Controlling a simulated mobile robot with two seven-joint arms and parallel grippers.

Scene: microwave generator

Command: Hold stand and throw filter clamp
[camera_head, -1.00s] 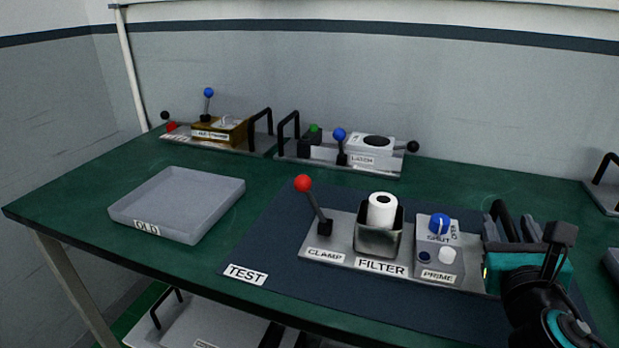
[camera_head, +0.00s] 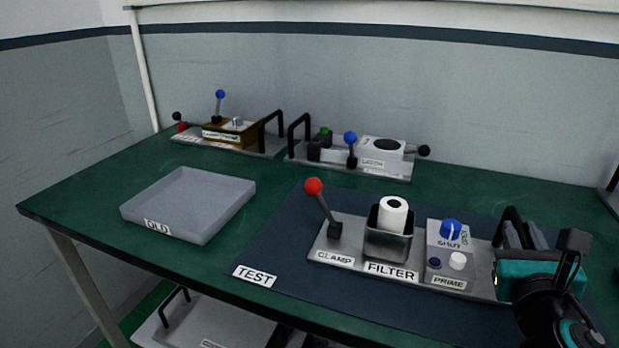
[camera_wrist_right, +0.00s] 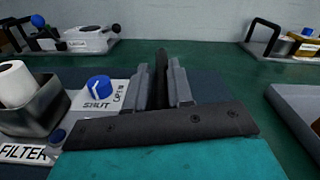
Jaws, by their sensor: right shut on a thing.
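The filter stand is a grey metal plate (camera_head: 322,247) on the dark test mat. At its left end the clamp lever with a red ball knob (camera_head: 314,186) leans up and left. Beside it a white filter roll (camera_head: 393,213) stands in a metal cup (camera_head: 388,244), also seen in the right wrist view (camera_wrist_right: 32,110). My right gripper (camera_head: 524,236) is at the plate's right end, shut on the black stand handle (camera_head: 508,222). In the right wrist view the handle (camera_wrist_right: 161,75) stands between the two grey fingers. My left gripper is not in view.
A blue SHUT/OPEN knob (camera_head: 450,229) and a PRIME block sit between the cup and my right gripper. An empty grey OLD tray (camera_head: 182,234) lies left. Two more stands with handles (camera_head: 235,146) (camera_head: 382,165) are at the back. Table between tray and mat is clear.

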